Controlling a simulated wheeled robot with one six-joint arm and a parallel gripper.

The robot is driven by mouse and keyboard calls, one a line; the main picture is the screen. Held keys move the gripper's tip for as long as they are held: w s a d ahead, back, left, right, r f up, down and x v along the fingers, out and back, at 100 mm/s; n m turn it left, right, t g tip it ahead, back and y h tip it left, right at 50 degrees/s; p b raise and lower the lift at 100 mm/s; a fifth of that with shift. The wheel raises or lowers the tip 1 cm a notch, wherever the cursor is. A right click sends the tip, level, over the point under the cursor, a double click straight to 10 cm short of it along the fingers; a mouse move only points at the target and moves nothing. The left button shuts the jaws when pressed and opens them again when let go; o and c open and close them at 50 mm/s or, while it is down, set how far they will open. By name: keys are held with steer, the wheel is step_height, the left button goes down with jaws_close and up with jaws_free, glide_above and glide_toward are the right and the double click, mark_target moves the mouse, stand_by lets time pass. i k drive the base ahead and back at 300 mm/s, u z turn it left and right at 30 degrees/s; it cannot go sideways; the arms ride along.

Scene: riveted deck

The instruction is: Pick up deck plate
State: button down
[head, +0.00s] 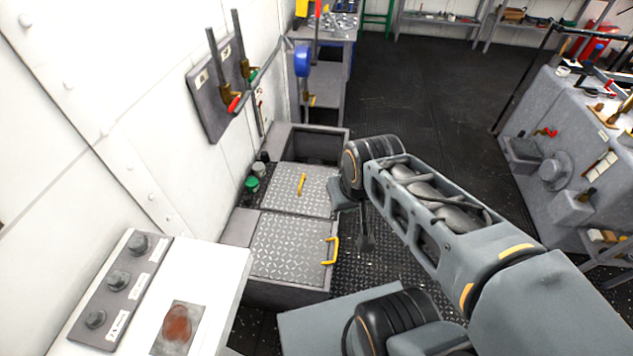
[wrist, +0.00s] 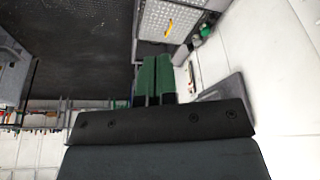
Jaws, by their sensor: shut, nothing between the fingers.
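Two grey diamond-tread deck plates with yellow handles lie on low grey boxes by the left wall in the head view. The nearer deck plate (head: 285,250) has its yellow handle (head: 331,250) at its right edge. The farther deck plate (head: 285,185) has a yellow handle (head: 301,184) near its middle. One plate (wrist: 195,15) with a yellow handle (wrist: 168,30) shows at the top of the wrist view. My gripper (wrist: 156,62) has green fingers, shut and empty, apart from the plates.
An open grey box (head: 315,147) stands behind the plates. Green and dark containers (head: 252,184) stand by the wall beside the farther plate. A white counter with knobs (head: 205,285) is at front left. A cluttered grey bench (head: 545,150) is at right. Dark floor lies between.

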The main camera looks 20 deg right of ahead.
mark_target(295, 188)
steer(key=u, duration=0.05)
steer(key=k, duration=0.5)
steer(key=z, duration=1.3)
steer(key=i, duration=2.5)
steer(key=u, duration=4.65)
